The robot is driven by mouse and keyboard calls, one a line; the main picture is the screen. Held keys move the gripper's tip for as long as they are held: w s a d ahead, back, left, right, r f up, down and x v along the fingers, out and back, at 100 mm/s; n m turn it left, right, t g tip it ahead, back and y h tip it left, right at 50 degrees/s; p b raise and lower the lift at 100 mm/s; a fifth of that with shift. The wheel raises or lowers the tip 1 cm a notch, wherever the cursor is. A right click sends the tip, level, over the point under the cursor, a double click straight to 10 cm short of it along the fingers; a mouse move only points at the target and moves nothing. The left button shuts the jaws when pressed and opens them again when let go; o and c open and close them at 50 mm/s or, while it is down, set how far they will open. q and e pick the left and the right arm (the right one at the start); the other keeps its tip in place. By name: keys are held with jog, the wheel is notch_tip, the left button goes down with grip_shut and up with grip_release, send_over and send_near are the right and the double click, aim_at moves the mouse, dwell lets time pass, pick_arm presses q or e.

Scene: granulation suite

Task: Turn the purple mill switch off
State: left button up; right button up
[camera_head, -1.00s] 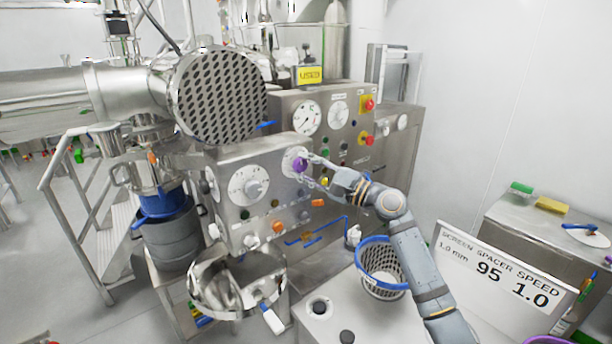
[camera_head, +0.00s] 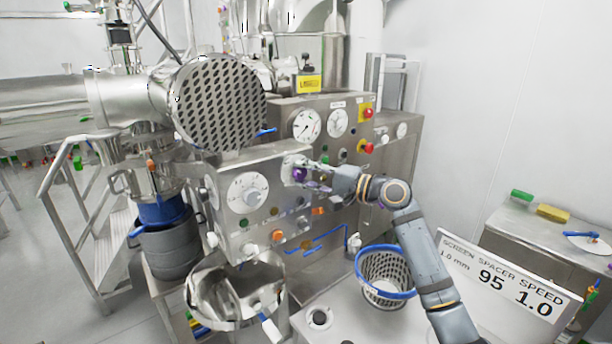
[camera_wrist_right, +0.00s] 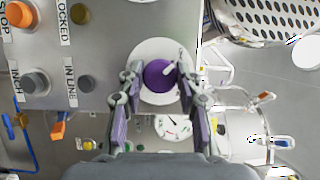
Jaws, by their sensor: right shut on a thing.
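The purple mill switch (camera_head: 299,174) is a round knob on a pale disc on the front of the steel control panel (camera_head: 284,212). In the right wrist view the purple knob (camera_wrist_right: 158,75) sits between my two fingers, with a white pointer mark towards its upper right. My right gripper (camera_head: 307,173) reaches the panel from the right, and its fingertips close on the sides of the knob. The right gripper also shows in the right wrist view (camera_wrist_right: 158,88). My left gripper is not in view.
A larger white dial (camera_head: 247,193) is left of the switch. Orange and grey buttons (camera_wrist_right: 35,83) are nearby on the panel. A perforated basket with a blue rim (camera_head: 385,290) stands below my right arm. A perforated metal disc (camera_head: 220,103) juts out above the panel.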

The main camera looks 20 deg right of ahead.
jog(key=o, duration=1.2)
jog(key=shift+c, duration=0.2)
jog(key=shift+d, duration=0.15)
jog(key=v, duration=0.7)
jog(key=shift+s, duration=0.15)
